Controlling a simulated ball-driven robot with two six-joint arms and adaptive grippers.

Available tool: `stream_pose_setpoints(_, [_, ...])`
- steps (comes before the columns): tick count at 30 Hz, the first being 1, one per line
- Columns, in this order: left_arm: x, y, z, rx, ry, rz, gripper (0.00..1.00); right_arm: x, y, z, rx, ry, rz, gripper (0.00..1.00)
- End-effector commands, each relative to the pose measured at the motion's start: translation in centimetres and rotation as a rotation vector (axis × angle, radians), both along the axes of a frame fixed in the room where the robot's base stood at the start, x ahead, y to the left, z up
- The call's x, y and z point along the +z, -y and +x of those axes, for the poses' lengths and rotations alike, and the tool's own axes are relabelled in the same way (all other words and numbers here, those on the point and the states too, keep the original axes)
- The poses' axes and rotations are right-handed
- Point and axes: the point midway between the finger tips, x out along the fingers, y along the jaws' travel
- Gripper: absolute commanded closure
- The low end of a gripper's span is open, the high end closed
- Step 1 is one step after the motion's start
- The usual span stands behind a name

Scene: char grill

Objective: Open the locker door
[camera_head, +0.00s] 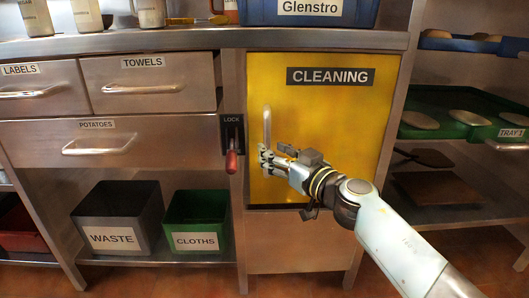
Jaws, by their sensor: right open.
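The locker door (350,120) is a yellow panel labelled CLEANING under the counter, and it looks closed. Its vertical metal handle (267,125) is on the left side of the door. A lock lever with a red grip (232,161) hangs pointing down on the LOCK plate, left of the door. My right gripper (265,160) is at the lower part of the handle, with its fingers pointing left. It is open, and I cannot tell whether it touches the handle. My left gripper is not in view.
Drawers labelled LABELS, TOWELS and POTATOES (45,147) are on the left. A dark WASTE bin (118,215) and a green CLOTHS bin (197,217) stand below them. A shelf with green trays (455,130) is on the right. A blue Glenstro crate (255,12) sits on the counter.

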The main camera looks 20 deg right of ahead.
Motion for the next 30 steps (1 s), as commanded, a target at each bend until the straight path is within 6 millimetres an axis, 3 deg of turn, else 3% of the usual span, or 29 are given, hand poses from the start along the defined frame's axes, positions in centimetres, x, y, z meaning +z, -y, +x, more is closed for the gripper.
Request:
stream_pose_setpoints(6, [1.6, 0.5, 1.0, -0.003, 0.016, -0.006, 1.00, -0.2, -0.9, 2.7, 0.001, -0.001, 0.001, 0.60])
stream_pose_setpoints(17, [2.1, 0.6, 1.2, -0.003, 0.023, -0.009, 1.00, 0.0, -1.0, 3.2, 0.001, -0.001, 0.001, 0.60])
stream_pose_setpoints(26, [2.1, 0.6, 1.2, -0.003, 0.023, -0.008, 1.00, -0.1, -1.0, 3.2, 0.001, -0.001, 0.001, 0.99])
stream_pose_setpoints(30, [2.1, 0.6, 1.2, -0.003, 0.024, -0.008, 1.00, -0.1, -1.0, 3.2, 0.001, -0.001, 0.000, 1.00])
